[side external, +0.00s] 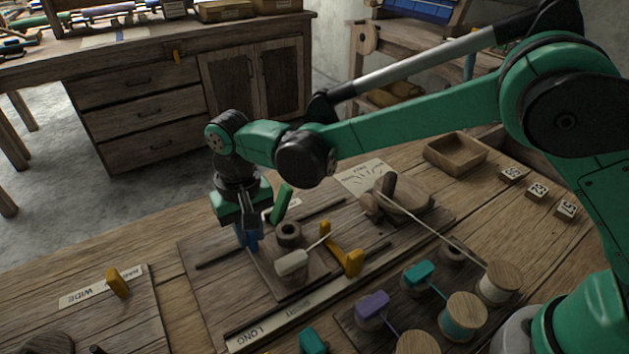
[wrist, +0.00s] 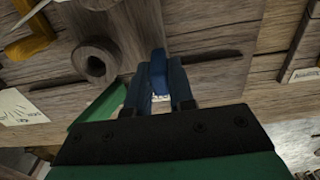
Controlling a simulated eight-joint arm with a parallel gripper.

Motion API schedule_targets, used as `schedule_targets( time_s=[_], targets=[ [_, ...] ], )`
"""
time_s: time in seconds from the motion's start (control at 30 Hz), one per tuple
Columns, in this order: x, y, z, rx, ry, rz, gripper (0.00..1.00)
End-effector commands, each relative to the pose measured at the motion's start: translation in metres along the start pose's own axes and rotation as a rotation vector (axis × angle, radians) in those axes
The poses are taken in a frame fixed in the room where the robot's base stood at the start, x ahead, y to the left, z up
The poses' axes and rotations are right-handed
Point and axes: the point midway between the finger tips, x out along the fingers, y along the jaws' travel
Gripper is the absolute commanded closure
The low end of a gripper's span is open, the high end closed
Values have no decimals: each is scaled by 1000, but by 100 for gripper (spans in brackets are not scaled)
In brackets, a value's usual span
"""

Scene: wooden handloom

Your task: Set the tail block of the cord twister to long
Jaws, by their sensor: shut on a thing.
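The cord twister is a dark wooden board (side external: 215,290) with rails on the bench. Its tail block (side external: 315,265) is a square wooden slab bearing a round holed post (side external: 288,234); the post also shows in the wrist view (wrist: 96,64). A strip reads LONG (side external: 255,336) toward its left end and SHORT (side external: 297,308) farther right. My gripper (side external: 247,236) points down at the block's left side, shut on a blue handle (wrist: 157,68). The fingers hide much of the handle, and its join to the block is unclear.
A yellow bracket (side external: 350,262) and a cream clip (side external: 291,263) with cord stand close right of my gripper. A green lever (side external: 281,203) rises just behind. Spools (side external: 463,316) stand at right.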

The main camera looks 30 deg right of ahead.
Motion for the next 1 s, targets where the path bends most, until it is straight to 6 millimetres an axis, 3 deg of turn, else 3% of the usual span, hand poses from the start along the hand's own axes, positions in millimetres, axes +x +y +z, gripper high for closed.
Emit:
schedule_targets(
  time_s=[0.67, 0.77, 1.0],
  targets=[
    [-1, -1, 0, 0, 0, 0, 100],
    [0, -13, -1, -3, 0, 0, 100],
    [-1, -62, -1, -3, 2, 0, 100]
  ],
)
